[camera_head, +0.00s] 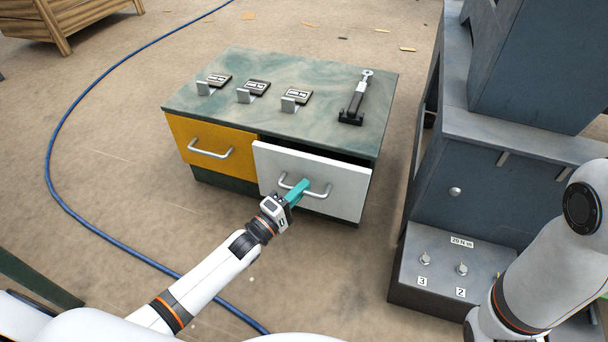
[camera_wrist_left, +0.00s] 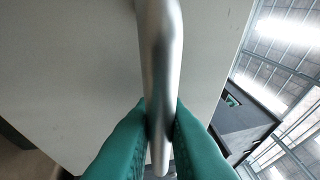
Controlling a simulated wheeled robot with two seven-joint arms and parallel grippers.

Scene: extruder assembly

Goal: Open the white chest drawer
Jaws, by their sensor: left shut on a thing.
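The white drawer (camera_head: 345,186) is on the right side of the chest (camera_head: 350,133) in the head view. It stands a little way out, with a dark gap along its top edge. My left gripper (camera_head: 302,188) has teal fingers and is shut on the drawer's metal handle (camera_head: 322,193). In the left wrist view the handle (camera_wrist_left: 160,60) runs between the two teal fingers, with the white drawer front (camera_wrist_left: 70,70) behind it. My right arm shows at the lower right of the head view; its gripper is out of view.
The yellow drawer (camera_head: 212,148) beside it is closed. Several small labelled holders and a torque wrench (camera_head: 356,98) sit on the chest top. A grey cabinet (camera_head: 480,180) with a bolt stand (camera_head: 440,265) is at the right. A blue hose (camera_head: 62,205) lies on the floor at left.

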